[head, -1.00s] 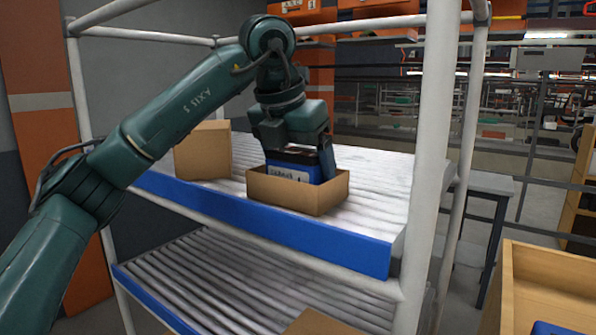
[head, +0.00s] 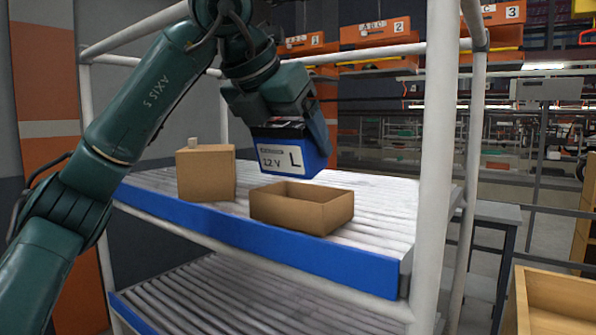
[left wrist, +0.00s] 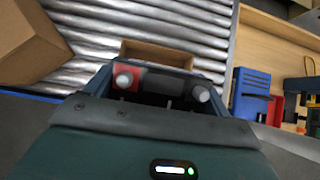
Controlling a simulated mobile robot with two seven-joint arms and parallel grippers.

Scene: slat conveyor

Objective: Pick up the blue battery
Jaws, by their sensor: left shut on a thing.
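The blue battery (head: 300,158), with a white "12 V L" label, hangs slightly tilted in my left gripper (head: 297,118) in the head view. The gripper is shut on its upper part. The battery is above the open cardboard box (head: 310,216) on the upper roller shelf, clear of its rim. In the left wrist view the battery (left wrist: 160,84) shows as a dark top with a red patch and two pale round terminals between the jaws. The box (left wrist: 157,52) shows behind it. My right gripper is not in view.
A closed cardboard box (head: 206,174) stands left of the open one. The shelf's blue front edge (head: 260,245) and a white upright post (head: 433,150) bound the space. A wooden crate (head: 550,300) is at lower right. Rollers right of the open box are clear.

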